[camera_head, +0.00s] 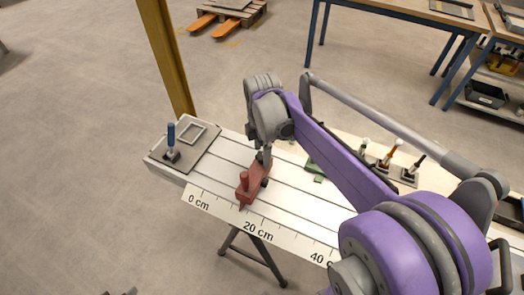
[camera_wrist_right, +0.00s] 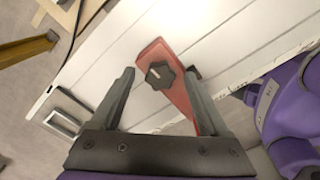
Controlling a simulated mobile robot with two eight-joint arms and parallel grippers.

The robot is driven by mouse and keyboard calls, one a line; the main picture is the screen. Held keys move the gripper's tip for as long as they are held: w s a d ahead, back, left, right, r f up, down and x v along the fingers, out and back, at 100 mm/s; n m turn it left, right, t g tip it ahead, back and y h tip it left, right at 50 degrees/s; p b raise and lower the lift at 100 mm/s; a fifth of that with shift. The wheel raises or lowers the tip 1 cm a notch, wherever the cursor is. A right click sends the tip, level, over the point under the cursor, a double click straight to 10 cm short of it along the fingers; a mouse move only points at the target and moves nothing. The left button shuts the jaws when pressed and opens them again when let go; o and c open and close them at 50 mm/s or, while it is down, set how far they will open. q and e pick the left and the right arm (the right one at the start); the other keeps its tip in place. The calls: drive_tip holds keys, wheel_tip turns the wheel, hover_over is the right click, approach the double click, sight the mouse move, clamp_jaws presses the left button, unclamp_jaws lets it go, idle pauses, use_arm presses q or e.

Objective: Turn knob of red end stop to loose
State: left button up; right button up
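The red end stop (camera_head: 250,186) lies across the slotted white bed (camera_head: 290,205), near the 20 cm end of the scale. In the right wrist view the red end stop (camera_wrist_right: 155,52) shows a dark lobed knob (camera_wrist_right: 160,75) with a pale pointer mark on top. My right gripper (camera_head: 266,160) is above the red end stop. In the wrist view its fingers (camera_wrist_right: 160,82) are spread, one on either side of the knob, with gaps between; nothing is held. Whether the fingertips are level with the knob I cannot tell. My left gripper is not in view.
A blue-handled clamp (camera_head: 171,145) stands on the grey plate at the bed's left end. Several handled clamps (camera_head: 391,155) stand farther right. A yellow post (camera_head: 165,55) rises behind the bed.

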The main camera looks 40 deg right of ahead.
sight(262, 155)
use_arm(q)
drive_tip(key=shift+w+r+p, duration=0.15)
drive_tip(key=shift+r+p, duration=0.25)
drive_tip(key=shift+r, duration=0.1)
use_arm(e)
wheel_tip(262, 155, up, 11)
drive_tip(key=shift+f, duration=0.1)
idle(0.6)
